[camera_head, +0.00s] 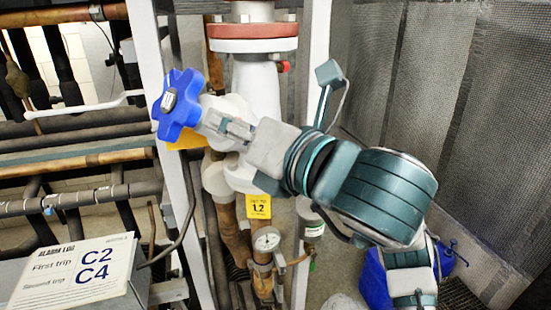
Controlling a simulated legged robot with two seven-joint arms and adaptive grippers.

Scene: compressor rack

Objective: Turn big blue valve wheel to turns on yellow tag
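The big blue valve wheel (172,112) is at the upper left of centre, lobed, with a grey hub facing me. The yellow tag (258,206) hangs on the pipework below and reads "1.2" under a smaller line that looks like "SET TO". My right gripper (208,122) comes in from the right, and its fingertips are at the wheel's right edge. I cannot tell whether they touch the wheel or how far apart they are. The valve body behind the wheel is partly hidden by the gripper. My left gripper is not in view.
A round gauge (266,240) sits below the tag. White frame posts (158,70) stand close by the wheel. An "ALARM LOG" sign (75,272) showing C2 and C4 is at the lower left. A blue bucket (375,283) is on the floor; mesh panels (460,110) line the right.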

